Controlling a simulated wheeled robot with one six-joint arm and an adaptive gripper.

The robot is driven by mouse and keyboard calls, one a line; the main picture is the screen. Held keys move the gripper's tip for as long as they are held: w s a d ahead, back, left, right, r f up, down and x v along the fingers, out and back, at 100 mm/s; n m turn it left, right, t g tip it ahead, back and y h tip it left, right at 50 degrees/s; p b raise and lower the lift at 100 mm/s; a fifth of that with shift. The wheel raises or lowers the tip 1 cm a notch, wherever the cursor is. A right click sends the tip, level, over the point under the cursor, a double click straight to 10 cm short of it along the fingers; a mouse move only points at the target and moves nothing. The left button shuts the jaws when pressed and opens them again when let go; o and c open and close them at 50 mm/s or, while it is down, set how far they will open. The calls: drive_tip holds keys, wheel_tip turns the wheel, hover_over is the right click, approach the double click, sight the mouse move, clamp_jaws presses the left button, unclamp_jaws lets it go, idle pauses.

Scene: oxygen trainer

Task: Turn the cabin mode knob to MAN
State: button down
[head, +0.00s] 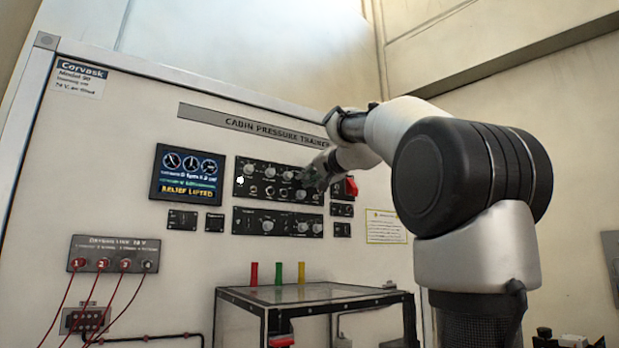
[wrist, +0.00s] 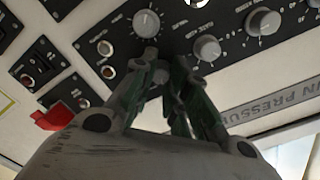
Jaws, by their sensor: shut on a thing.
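My gripper (head: 318,172) is at the right end of the upper control panel (head: 240,185). In the wrist view my gripper (wrist: 170,68) has its fingers close together, shut on a grey knob at the panel face, taken as the cabin mode knob. That knob is mostly hidden between the fingers, and its pointer and the MAN mark cannot be read. Other round grey knobs stand near it in the wrist view, one just above the fingertips (wrist: 146,23) and one to their right (wrist: 207,48).
A red switch guard (head: 351,186) is right of my gripper and also shows in the wrist view (wrist: 52,117). A display (head: 187,174) reads RELIEF LIFTED. A lower knob panel (head: 278,222) is below. A table (head: 310,293) with coloured tubes stands in front.

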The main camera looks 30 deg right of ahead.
drive_tip(key=m, duration=0.3)
drive_tip(key=shift+m, duration=0.3)
drive_tip(key=shift+d+m, duration=0.1)
drive_tip(key=shift+m, duration=1.7)
drive_tip(key=c, duration=1.4)
unclamp_jaws()
drive_tip(key=shift+o, duration=0.2)
drive_tip(key=s, duration=1.2)
drive_tip(key=shift+d+r, duration=0.15)
drive_tip(key=shift+d, duration=0.1)
